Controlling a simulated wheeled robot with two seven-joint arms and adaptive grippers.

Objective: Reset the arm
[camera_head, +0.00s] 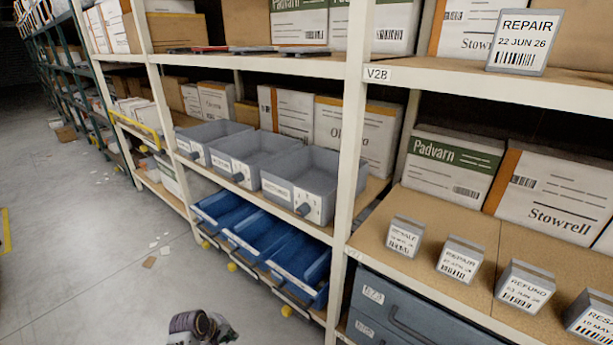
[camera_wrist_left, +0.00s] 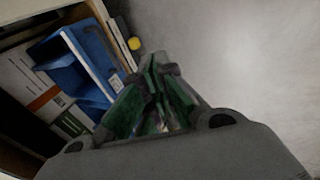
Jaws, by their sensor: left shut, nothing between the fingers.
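My left gripper (camera_head: 215,332) shows at the bottom edge of the head view, low over the grey floor in front of the rack, apart from the shelves. In the left wrist view its green-lined fingers (camera_wrist_left: 160,65) come together at the tips, shut with nothing held. Most of the left arm is below the head view. My right gripper is in neither view.
The rack holds grey bins (camera_head: 283,188) above blue bins (camera_head: 300,268), one of which shows near the gripper in the left wrist view (camera_wrist_left: 75,65). Small labelled blocks (camera_head: 462,258) stand on the right shelf. The floor (camera_head: 90,250) at left is mostly clear, with paper scraps.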

